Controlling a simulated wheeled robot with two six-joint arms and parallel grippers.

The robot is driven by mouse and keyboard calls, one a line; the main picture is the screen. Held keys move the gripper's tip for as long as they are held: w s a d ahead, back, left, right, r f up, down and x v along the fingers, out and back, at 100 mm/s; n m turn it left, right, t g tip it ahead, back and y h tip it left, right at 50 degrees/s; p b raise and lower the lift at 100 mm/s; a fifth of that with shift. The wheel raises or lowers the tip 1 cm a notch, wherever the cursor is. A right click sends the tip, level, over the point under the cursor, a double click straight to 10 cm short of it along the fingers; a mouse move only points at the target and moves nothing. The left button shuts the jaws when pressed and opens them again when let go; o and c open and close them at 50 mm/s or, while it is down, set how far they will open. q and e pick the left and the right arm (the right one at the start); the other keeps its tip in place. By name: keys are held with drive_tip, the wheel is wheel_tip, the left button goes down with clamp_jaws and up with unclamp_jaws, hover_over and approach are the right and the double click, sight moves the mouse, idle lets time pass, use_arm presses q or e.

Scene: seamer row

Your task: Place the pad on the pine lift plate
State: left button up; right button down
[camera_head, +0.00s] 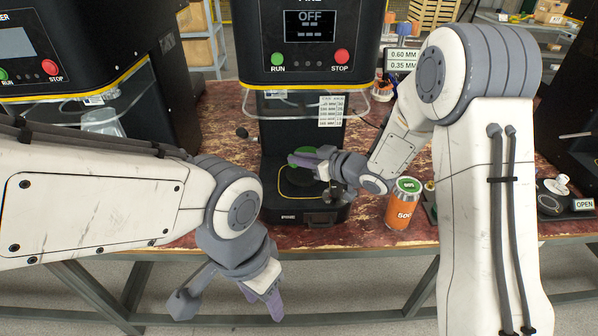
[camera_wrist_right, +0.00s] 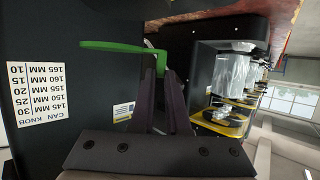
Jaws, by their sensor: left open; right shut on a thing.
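The green pad (camera_wrist_right: 112,46) is a thin disc with a short stem. In the right wrist view the purple fingers of my right gripper (camera_wrist_right: 160,78) are shut on the stem. In the head view my right gripper (camera_head: 306,161) is inside the middle machine and partly covers the pad. The pine lift plate (camera_head: 296,185) is a dark round plate with a yellow-green ring, low in that machine above its PINE label. The gripper hides part of the plate. The pad appears above it, apart from it. My left gripper (camera_head: 228,304) is open and empty in front of the table edge.
An orange can (camera_head: 402,207) with a green top stands right of the machine. The machine's display (camera_head: 309,26) reads OFF. Its clear guard (camera_head: 295,104) is above my right gripper. Another machine (camera_head: 60,50) stands left. Some worn red tabletop (camera_head: 222,120) is bare.

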sight(299, 183)
drive_tip(key=shift+w+a+f, duration=0.1)
drive_tip(key=shift+f, duration=1)
drive_tip(key=shift+w+a+f, duration=0.1)
drive_tip(key=shift+f, duration=1)
drive_tip(key=shift+f+b, duration=0.25)
drive_tip(key=shift+b, duration=0.2)
drive_tip(key=c, duration=0.9)
unclamp_jaws()
drive_tip(key=shift+r, duration=0.15)
